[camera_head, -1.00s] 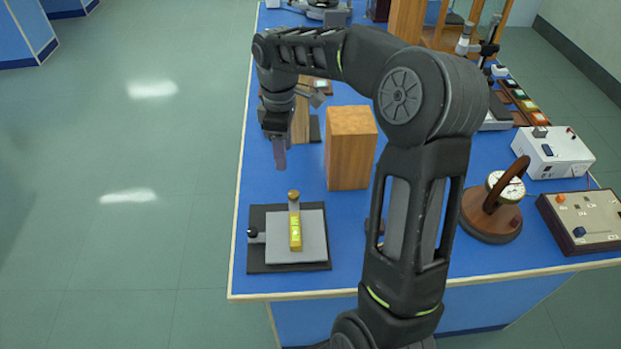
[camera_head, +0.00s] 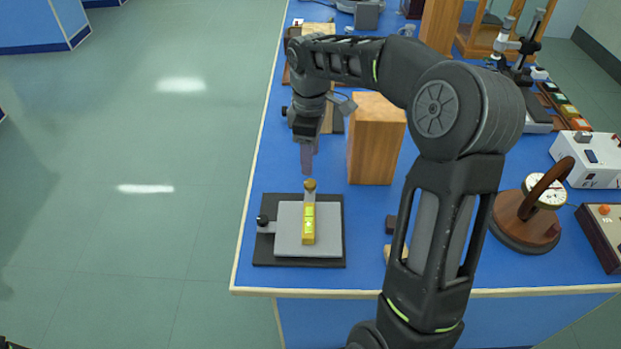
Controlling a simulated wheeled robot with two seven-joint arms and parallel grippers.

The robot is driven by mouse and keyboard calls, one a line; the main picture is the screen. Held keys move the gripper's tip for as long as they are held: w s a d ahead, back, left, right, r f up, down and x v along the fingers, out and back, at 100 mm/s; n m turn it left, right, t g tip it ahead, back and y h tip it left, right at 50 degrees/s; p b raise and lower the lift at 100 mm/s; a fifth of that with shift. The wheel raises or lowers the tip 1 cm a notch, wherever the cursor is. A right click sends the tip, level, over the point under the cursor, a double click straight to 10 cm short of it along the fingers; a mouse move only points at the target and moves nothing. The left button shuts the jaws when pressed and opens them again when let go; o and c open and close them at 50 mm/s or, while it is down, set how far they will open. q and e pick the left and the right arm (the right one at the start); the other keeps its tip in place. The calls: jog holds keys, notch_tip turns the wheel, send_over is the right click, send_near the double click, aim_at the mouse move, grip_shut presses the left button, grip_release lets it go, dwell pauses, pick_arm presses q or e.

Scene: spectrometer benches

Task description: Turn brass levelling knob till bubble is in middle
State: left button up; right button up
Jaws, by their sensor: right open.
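A brass knob (camera_head: 310,185) stands upright at the back of a small levelling stand. The stand has a light grey plate (camera_head: 288,245) on a black base (camera_head: 334,259). A yellow-green bubble level (camera_head: 308,225) lies on the plate in front of the knob; the bubble's exact position is too small to tell. My right gripper (camera_head: 307,160) points down just above and behind the knob, apart from it in the picture. It is open with nothing visible between its fingers. My left gripper is out of view.
A wooden block (camera_head: 376,140) stands right of my right gripper. A round dial on a wooden stand (camera_head: 526,222) and a white box (camera_head: 597,158) are farther right. A black side knob (camera_head: 262,220) sticks out left of the plate.

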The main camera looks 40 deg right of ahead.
aim_at(310, 183)
jog(key=shift+f+p, duration=0.4)
jog(key=shift+f, duration=3.55)
jog(key=shift+c, duration=0.3)
grip_shut()
